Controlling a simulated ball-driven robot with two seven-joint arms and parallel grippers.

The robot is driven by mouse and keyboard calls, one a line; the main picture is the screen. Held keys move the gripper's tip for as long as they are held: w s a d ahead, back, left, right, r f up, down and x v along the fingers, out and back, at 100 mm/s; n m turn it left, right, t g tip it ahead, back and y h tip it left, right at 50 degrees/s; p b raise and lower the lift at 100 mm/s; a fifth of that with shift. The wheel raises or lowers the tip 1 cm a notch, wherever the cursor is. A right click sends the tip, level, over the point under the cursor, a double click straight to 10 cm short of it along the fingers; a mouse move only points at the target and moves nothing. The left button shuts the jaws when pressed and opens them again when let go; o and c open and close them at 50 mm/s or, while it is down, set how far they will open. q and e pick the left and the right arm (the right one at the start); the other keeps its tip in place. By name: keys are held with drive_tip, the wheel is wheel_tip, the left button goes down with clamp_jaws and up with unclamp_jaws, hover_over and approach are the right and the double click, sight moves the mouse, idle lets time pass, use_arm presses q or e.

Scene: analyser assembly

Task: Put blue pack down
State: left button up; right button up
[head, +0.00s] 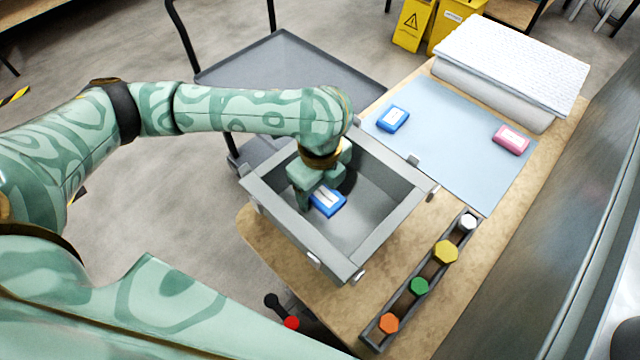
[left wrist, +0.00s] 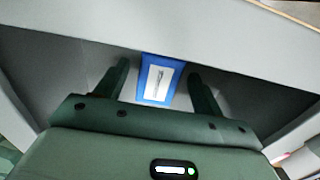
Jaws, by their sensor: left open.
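A blue pack (head: 328,201) with a white label lies in the grey bin (head: 386,238). In the left wrist view the blue pack (left wrist: 160,80) shows between the two fingers, with a gap on each side. My left gripper (head: 312,196) is inside the bin, open around the pack or just above it; I cannot tell the exact height. The left gripper's fingers also show in the left wrist view (left wrist: 160,84). A second blue pack (head: 393,118) lies on the light blue mat (head: 450,130). My right gripper is not seen.
A pink pack (head: 511,139) lies on the mat's right side. A rack (head: 403,312) with several coloured caps stands right of the bin. A white padded stack (head: 510,70) is at the back of the wooden table. A dark cart (head: 285,70) stands behind my left arm.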

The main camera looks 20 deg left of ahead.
sight(321, 191)
use_arm(q)
wheel_tip(321, 191, up, 12)
drive_tip(key=p, duration=0.7)
drive_tip(key=shift+r, duration=0.15)
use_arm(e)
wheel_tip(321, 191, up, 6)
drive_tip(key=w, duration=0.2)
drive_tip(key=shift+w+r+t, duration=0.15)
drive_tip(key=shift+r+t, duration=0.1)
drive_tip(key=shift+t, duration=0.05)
use_arm(q)
drive_tip(key=shift+w, duration=0.1)
